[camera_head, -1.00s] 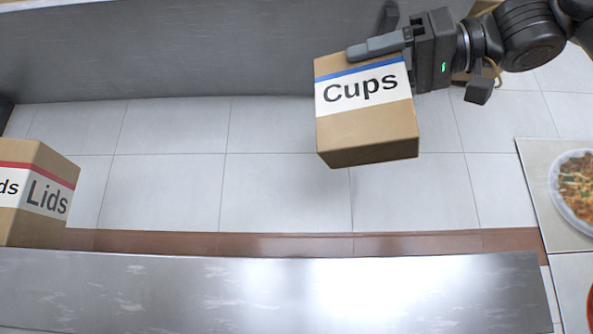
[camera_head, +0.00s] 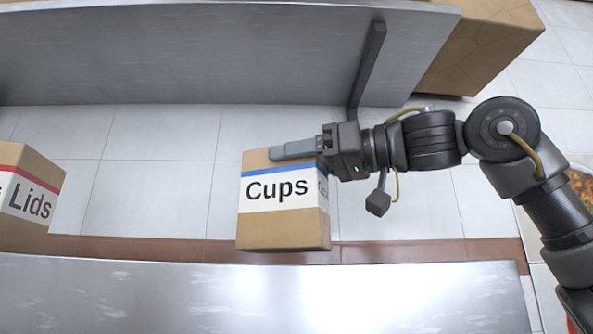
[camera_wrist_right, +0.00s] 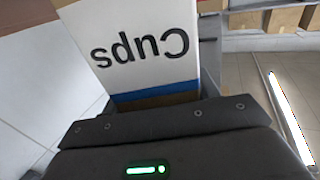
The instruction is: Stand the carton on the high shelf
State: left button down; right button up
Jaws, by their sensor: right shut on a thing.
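The brown carton labelled "Cups" (camera_head: 284,225), with a white label and blue stripe, hangs in my right gripper (camera_head: 285,152). The gripper is shut on it near its top, with one finger visible along the top edge. In the right wrist view the carton (camera_wrist_right: 140,45) fills the upper middle, its lettering upside down. In the head view a metal shelf surface (camera_head: 220,295) crosses the bottom and a second metal panel (camera_head: 200,50) crosses the top. I cannot tell which is the high shelf. The carton appears above the floor between them. My left gripper is not in view.
A carton labelled "Lids" (camera_head: 30,205) stands at the left edge, partly out of frame. A dark post (camera_head: 368,70) is at the right end of the upper panel. A large brown box (camera_head: 480,50) is at top right. The near metal surface looks bare.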

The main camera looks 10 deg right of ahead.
jog(key=shift+w+d+f, duration=0.1)
jog(key=shift+d+f, duration=0.2)
jog(key=shift+f, duration=0.6)
jog(key=shift+a, duration=0.1)
jog(key=shift+a+f, duration=0.1)
jog(key=shift+a, duration=0.05)
jog(key=o, duration=1.5)
